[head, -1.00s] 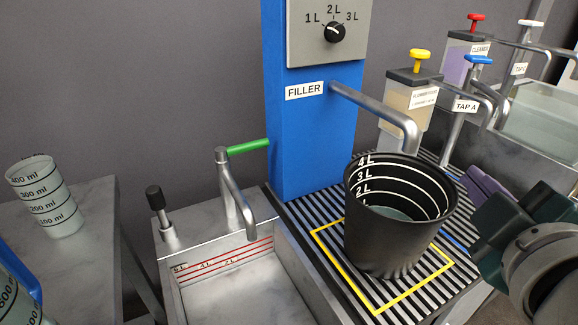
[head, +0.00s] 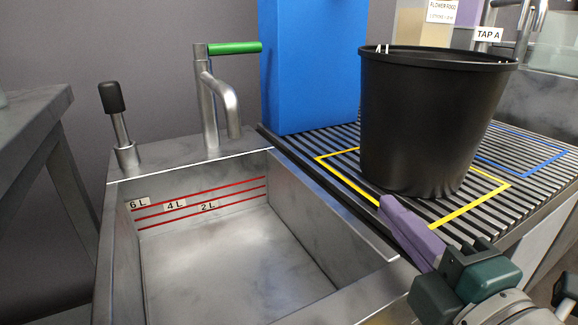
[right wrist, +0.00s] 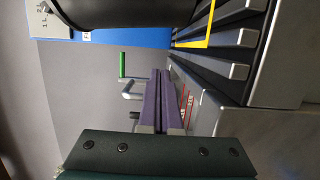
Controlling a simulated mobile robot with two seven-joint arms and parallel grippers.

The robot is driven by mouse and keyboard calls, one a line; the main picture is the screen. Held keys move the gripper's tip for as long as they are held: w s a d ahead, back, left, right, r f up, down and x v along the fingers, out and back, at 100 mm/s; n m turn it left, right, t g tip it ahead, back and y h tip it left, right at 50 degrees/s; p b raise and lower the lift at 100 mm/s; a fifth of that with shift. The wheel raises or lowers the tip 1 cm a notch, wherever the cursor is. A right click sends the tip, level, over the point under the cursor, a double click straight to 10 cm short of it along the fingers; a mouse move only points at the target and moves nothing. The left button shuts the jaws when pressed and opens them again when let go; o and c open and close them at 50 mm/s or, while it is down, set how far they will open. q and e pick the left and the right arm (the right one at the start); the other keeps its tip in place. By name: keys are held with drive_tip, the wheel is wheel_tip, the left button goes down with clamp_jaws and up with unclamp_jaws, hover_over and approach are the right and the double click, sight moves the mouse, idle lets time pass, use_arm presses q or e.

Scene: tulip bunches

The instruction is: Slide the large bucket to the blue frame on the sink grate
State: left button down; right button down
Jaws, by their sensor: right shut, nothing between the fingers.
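The large black bucket (head: 432,125) stands upright inside the yellow frame (head: 462,209) on the slatted sink grate (head: 340,195). It also shows at the top of the right wrist view (right wrist: 130,12). The blue frame (head: 545,170) is marked on the grate to the right of and behind the bucket, partly hidden by it. My right gripper (head: 388,203), with purple fingers, is at the near side of the bucket, by the grate's sink-side edge. Its fingers are shut and empty in the right wrist view (right wrist: 160,76). I cannot tell whether they touch the bucket. My left gripper is out of view.
The sink basin (head: 235,265) with red level lines lies left of the grate. A tap with a green handle (head: 232,48) and a black-knobbed lever (head: 113,98) stand behind it. The blue filler column (head: 312,70) rises behind the grate. A grey table (head: 30,135) is at left.

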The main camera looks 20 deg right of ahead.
drive_tip(key=w, duration=0.3)
drive_tip(key=w+d, duration=0.1)
drive_tip(key=w, duration=0.4)
drive_tip(key=shift+w+d+r, duration=0.1)
drive_tip(key=shift+w+d, duration=0.15)
drive_tip(key=shift+w, duration=0.1)
drive_tip(key=d, duration=0.3)
drive_tip(key=shift+w+d+b, duration=0.1)
drive_tip(key=shift+w+b, duration=0.2)
drive_tip(key=shift+d, duration=0.45)
